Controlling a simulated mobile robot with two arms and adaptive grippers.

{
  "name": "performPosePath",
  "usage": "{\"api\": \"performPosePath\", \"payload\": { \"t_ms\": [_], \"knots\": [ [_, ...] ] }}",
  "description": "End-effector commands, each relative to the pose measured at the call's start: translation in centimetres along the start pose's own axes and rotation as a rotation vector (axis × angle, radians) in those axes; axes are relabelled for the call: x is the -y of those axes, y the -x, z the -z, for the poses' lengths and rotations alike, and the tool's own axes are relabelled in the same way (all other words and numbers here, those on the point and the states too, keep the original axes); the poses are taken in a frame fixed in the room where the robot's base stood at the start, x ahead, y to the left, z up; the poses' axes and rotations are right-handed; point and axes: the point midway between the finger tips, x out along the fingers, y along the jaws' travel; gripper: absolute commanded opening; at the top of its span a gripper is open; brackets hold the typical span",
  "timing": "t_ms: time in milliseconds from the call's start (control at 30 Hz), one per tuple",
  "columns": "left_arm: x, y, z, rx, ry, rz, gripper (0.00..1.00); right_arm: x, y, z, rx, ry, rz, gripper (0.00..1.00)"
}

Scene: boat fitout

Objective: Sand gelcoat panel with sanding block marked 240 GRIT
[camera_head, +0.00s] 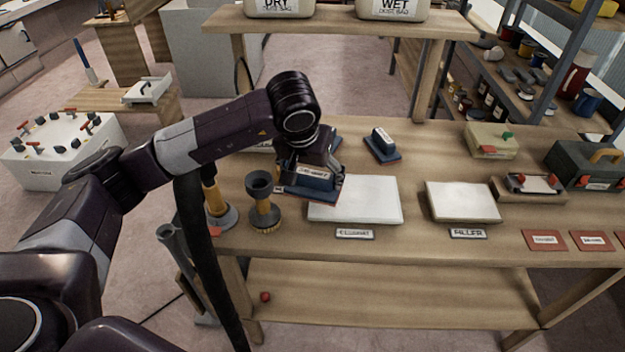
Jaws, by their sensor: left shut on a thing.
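My left gripper (312,168) is shut on a blue sanding block (308,190) with a pale label too small to read for certain. The held block is over the back left corner of a white panel (368,207); I cannot tell whether it touches the panel. The plate in front of this panel seems to read GELCOAT (355,234). A second white panel (465,202) lies to the right behind a plate reading FILLER (468,233). Another blue sanding block (382,146) stands behind the panels. My right gripper is not in view.
A dark cup-shaped tool (262,205) stands left of the gelcoat panel. A beige box (491,141), a tray (529,188) and a dark toolbox (588,165) stand to the right. DRY (280,7) and WET (391,9) bins sit on the raised shelf.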

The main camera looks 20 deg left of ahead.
Motion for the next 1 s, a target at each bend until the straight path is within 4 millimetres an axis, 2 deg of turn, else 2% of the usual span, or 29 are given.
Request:
{"api": "performPosePath", "payload": {
  "t_ms": [33, 400, 1000],
  "knots": [
    [0.1, 0.8, 0.4, -0.003, 0.002, 0.000, 0.46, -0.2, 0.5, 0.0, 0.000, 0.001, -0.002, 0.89],
    [0.2, 3.8, 1.3, -0.004, 0.010, 0.004, 0.46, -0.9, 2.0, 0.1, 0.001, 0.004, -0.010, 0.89],
    [0.2, 4.3, 1.4, -0.004, 0.013, 0.005, 0.46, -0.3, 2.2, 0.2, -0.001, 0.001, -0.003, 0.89]
  ]
}}
